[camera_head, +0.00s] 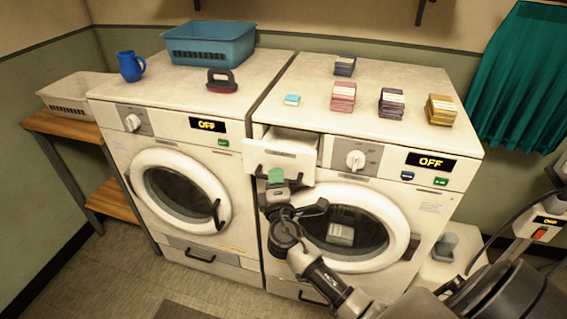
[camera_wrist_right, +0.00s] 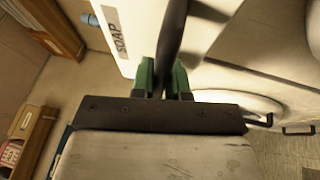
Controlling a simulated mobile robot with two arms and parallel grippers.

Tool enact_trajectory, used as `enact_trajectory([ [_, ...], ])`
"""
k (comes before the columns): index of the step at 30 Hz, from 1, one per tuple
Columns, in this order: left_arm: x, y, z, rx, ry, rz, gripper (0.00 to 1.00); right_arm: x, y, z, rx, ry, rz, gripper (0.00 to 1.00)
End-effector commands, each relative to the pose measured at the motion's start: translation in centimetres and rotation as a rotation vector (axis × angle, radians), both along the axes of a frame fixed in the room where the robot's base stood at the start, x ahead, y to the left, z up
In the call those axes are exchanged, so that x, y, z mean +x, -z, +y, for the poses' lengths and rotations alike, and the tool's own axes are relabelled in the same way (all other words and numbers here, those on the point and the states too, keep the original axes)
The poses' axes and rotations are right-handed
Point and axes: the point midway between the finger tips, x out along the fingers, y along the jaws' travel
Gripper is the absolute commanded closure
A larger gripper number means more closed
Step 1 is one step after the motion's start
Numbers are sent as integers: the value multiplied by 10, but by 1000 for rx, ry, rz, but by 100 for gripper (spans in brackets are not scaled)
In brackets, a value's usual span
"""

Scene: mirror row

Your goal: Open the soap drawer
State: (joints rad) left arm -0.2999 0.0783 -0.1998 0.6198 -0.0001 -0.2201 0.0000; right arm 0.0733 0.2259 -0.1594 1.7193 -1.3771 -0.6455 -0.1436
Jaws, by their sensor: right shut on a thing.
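The soap drawer (camera_head: 290,150) is the white drawer at the upper left of the right-hand washing machine (camera_head: 383,165). It stands out from the machine's front, and its open top shows behind the front panel. In the right wrist view the white drawer front with a "SOAP" label (camera_wrist_right: 117,32) is close by. My right gripper (camera_head: 276,180) is at the drawer front. Its green fingertips (camera_wrist_right: 164,80) are shut on the dark drawer handle (camera_wrist_right: 172,40), one on each side. The gripper hides part of the handle in the head view. My left gripper is not in view.
Another washing machine (camera_head: 175,170) stands at left. On the tops are a blue basket (camera_head: 210,45), a blue mug (camera_head: 130,66), a dark brush-like item (camera_head: 221,82) and several small stacks (camera_head: 343,97). The round door (camera_head: 345,225) is below my gripper.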

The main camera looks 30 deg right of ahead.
Motion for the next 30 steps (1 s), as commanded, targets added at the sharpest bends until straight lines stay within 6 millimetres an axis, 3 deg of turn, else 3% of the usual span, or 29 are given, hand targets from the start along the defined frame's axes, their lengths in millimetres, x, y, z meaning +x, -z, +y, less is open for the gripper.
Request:
enact_trajectory([
  [3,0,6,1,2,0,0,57,-22,4,27,5,-5,3,100],
  [7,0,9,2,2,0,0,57,-37,3,43,3,-3,2,100],
  [19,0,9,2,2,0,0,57,-42,1,49,1,-2,2,100],
  [20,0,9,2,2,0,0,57,-42,0,49,1,-2,2,82],
  [24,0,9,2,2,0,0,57,-42,0,49,0,-1,1,61],
  [30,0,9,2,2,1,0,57,-42,0,49,0,-1,1,61],
])
